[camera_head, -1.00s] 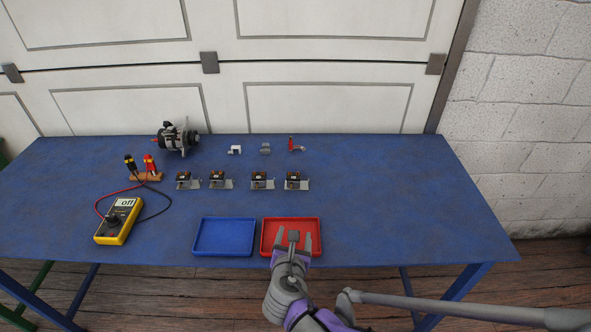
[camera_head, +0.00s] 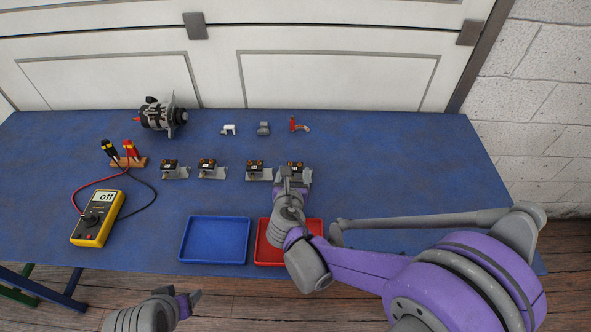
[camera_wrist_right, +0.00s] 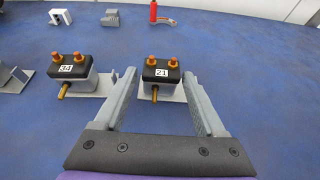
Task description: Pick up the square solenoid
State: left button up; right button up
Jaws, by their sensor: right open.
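Several alike solenoids with black tops, copper studs and grey brackets stand in a row on the blue table; I cannot tell which is meant by square. The rightmost (camera_head: 297,167), labelled 21, also shows in the right wrist view (camera_wrist_right: 161,74). Its neighbour (camera_head: 256,168) has a label that looks like 34 and also shows there (camera_wrist_right: 70,70). My right gripper (camera_head: 292,178) is open and empty; in the wrist view its fingertips (camera_wrist_right: 157,76) flank solenoid 21, contact unclear. My left gripper (camera_head: 188,299) is partly in view at the bottom.
A blue tray (camera_head: 183,241) and a red tray (camera_head: 262,252), partly behind my right arm, lie in front. A yellow multimeter (camera_head: 97,218) with leads is at left. An alternator (camera_head: 158,115), a white part (camera_head: 228,129), a grey part (camera_head: 263,128) and a red-handled part (camera_head: 299,125) stand behind.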

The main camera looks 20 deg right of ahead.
aim_at(296, 163)
jog(key=x, duration=0.5)
jog(key=shift+w+d+p, duration=0.2)
jog(key=shift+w+p, duration=0.1)
jog(key=shift+w, duration=0.05)
grip_shut()
